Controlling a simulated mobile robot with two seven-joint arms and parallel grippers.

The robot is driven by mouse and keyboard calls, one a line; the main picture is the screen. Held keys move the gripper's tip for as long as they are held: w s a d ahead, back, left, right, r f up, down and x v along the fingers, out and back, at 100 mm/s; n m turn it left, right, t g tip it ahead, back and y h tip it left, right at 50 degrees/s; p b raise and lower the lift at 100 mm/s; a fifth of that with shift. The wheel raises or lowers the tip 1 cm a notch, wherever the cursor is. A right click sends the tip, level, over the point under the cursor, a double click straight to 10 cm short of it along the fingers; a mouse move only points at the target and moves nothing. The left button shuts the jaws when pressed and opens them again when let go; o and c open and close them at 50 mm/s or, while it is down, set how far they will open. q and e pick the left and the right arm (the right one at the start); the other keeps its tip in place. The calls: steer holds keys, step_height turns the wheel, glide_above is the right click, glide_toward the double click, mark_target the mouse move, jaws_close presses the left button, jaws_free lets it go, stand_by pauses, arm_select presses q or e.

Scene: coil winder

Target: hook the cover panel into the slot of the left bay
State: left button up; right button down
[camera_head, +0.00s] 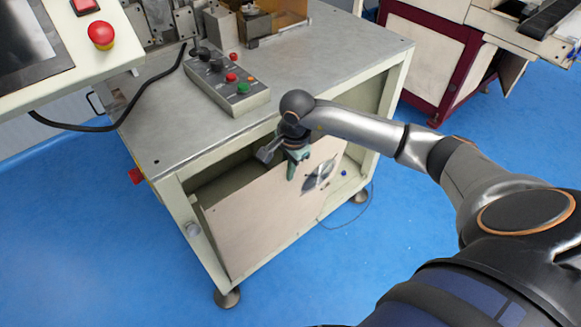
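The cover panel (252,222) is a flat beige sheet with a dark, pale-edged marking (320,176) at its right. It stands in front of the cabinet's open bay (228,185), with a dark gap behind its upper edge at the left. My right gripper (296,165) is at the panel's upper edge, right of its middle. Its green fingers overlap that edge and appear shut on it. The slot and the far finger are hidden. My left gripper is not in view.
The grey worktop (310,75) overhangs the bay and carries a button box (228,80). A monitor console (60,50) with a red stop button (101,35) is at upper left. A dark red cabinet (430,65) stands behind right. The blue floor (90,235) is clear at left.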

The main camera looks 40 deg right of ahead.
steer(key=shift+w+b, duration=0.3)
steer(key=shift+w, duration=0.6)
steer(key=shift+f+b, duration=1.95)
steer(key=shift+f, duration=0.35)
stand_by(1.5)
